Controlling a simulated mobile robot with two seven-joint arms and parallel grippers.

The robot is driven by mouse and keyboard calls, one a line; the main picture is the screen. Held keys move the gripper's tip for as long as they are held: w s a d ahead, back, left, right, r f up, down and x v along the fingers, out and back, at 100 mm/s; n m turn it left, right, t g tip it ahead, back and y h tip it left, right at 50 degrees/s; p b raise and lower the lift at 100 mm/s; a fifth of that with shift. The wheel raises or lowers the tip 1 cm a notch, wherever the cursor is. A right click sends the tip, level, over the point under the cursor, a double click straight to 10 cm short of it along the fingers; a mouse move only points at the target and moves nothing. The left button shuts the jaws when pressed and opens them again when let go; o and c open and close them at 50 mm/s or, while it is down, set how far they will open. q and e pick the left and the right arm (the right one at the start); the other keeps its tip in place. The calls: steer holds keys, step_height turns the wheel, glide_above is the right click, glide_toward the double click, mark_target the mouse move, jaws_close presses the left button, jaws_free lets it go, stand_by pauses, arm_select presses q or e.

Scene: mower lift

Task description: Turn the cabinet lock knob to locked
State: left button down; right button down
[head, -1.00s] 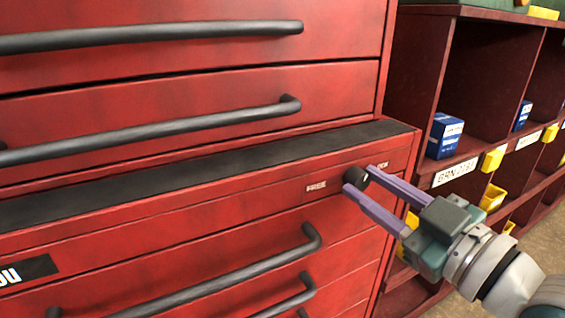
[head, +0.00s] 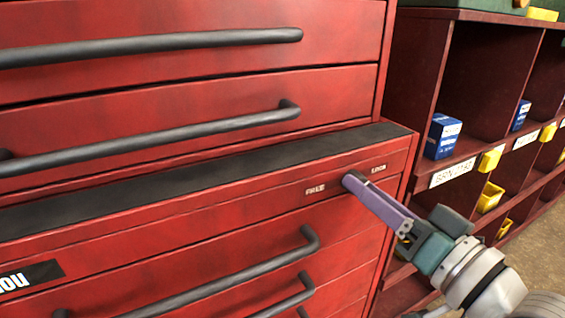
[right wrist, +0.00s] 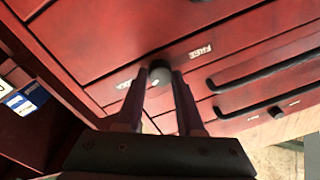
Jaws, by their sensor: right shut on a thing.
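The black round lock knob (right wrist: 160,72) sits on the red cabinet's front strip, between a FREE label (head: 315,190) on its left and a LOCK label (head: 379,169) on its right. In the head view the fingers largely hide it, and its pointing direction cannot be read. My right gripper (head: 351,182) is at the knob, its two purple fingers one on each side. The right wrist view shows both fingers (right wrist: 160,80) closed on the knob. In the head view the fingers overlap, almost as one. My left gripper is not in view.
Black bar drawer handles (head: 150,45) stick out above and below the strip. A dark red shelf unit (head: 420,85) with blue boxes (head: 442,136) and yellow bins (head: 490,197) stands to the right. Some floor shows at the lower right.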

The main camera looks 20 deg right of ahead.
steer(key=shift+m, duration=2.1)
steer(key=shift+h, duration=0.4)
steer(key=c, duration=0.5)
jaws_free()
steer(key=s, duration=0.6)
steer(key=s+p, duration=0.1)
steer(key=s, duration=0.3)
steer(key=shift+d+f, duration=0.3)
steer(key=shift+d, duration=0.05)
